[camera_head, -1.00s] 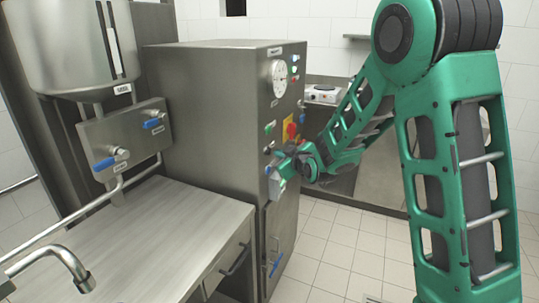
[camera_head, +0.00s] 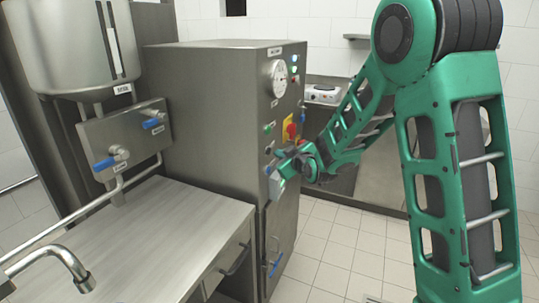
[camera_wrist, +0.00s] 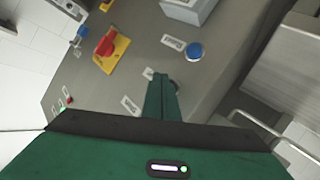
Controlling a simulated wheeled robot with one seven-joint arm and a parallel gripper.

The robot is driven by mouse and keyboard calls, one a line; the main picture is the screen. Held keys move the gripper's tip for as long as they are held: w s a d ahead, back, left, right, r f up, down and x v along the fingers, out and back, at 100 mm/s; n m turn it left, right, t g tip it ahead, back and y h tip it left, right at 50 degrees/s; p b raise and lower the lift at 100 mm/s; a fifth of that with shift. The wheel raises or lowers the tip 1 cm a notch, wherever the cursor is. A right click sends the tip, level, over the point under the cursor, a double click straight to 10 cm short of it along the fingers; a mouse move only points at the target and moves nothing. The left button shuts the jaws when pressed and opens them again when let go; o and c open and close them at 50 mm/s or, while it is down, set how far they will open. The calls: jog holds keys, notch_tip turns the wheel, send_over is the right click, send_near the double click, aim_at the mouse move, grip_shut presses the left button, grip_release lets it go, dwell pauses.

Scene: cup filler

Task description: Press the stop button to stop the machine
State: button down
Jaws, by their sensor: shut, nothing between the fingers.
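The steel machine (camera_head: 225,105) has a control panel on its front with several buttons, lights and a gauge. A red rotary switch on a yellow plate (camera_head: 290,130) shows there, and also in the wrist view (camera_wrist: 108,50). A blue button (camera_wrist: 194,51) sits beyond my fingertips in the wrist view. A dark round button (camera_wrist: 174,84) is right beside the fingertips, partly hidden by them. My gripper (camera_wrist: 161,78) is shut and empty, close to the panel; contact is unclear. It is also seen in the head view (camera_head: 277,172).
A steel worktable (camera_head: 150,235) with a tap (camera_head: 75,265) stands at the left front. A hopper (camera_head: 70,45) and a box with blue-handled valves (camera_head: 122,137) are above it. Open tiled floor (camera_head: 335,245) lies right of the machine.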

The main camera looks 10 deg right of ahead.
jog(key=shift+w+a, duration=0.1)
jog(key=shift+a, duration=0.1)
dwell(0.5)
jog(key=shift+w+a+r, duration=0.1)
jog(key=shift+a, duration=0.1)
jog(key=shift+w+a, duration=0.2)
dwell(0.7)
jog(key=shift+s+d, duration=0.45)
jog(key=shift+d, duration=0.1)
jog(key=s+d, duration=0.3)
jog(key=d, duration=0.2)
jog(key=shift+s, duration=0.25)
dwell(0.4)
dwell(0.6)
